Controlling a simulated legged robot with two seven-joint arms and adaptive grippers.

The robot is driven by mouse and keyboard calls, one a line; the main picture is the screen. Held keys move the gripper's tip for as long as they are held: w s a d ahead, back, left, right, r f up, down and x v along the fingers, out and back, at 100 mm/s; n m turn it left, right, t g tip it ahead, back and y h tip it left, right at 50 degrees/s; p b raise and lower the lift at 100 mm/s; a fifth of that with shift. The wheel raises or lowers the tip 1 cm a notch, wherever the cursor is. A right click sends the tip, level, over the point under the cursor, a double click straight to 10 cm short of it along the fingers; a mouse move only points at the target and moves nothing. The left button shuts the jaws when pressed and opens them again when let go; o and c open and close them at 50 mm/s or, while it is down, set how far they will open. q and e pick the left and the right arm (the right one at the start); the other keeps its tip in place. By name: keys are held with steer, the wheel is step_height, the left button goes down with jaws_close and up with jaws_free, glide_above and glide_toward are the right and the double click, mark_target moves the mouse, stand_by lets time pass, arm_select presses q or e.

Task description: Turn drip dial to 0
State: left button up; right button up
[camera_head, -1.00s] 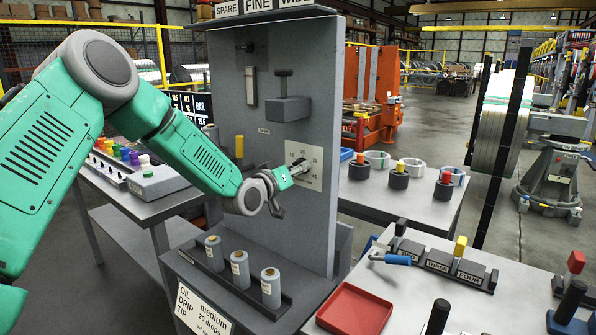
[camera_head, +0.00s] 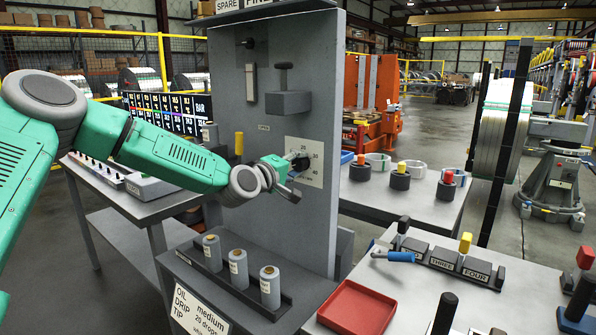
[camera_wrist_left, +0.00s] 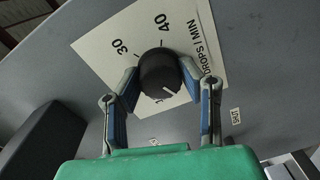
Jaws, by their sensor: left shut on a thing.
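The drip dial (camera_wrist_left: 160,72) is a black round knob with a white pointer line. It sits on a white scale plate (camera_wrist_left: 205,35) marked 30, 40 and DROPS / MIN on the grey upright panel (camera_head: 235,110). My left gripper (camera_wrist_left: 160,85) is shut on the dial, one finger on each side of it. In the wrist view the white line points to the lower right; the marks at that side are partly hidden. In the head view my left gripper (camera_head: 285,167) reaches the plate (camera_head: 312,160) from the left and covers part of it. My right gripper is not in view.
Several grey cylinders (camera_head: 238,268) stand in a rack below the panel. A sign (camera_head: 200,310) reads oil drip tip, medium, 25 drops. A grey block with a knob (camera_head: 287,98) juts from the panel above. A red tray (camera_head: 356,308) lies on the right table.

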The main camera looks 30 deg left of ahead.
arm_select(q)
steer(key=shift+s+f+n+b, duration=0.1)
steer(key=shift+f+n+b, duration=0.2)
steer(key=shift+f+n, duration=0.25)
steer(key=o, duration=1)
steer(key=shift+o, duration=0.7)
steer(key=shift+a+r, duration=0.1)
steer(key=shift+r, duration=0.05)
steer(key=shift+r, duration=0.1)
steer(key=s, duration=1.1)
steer(key=shift+s+a, duration=0.35)
steer(key=shift+a, duration=0.05)
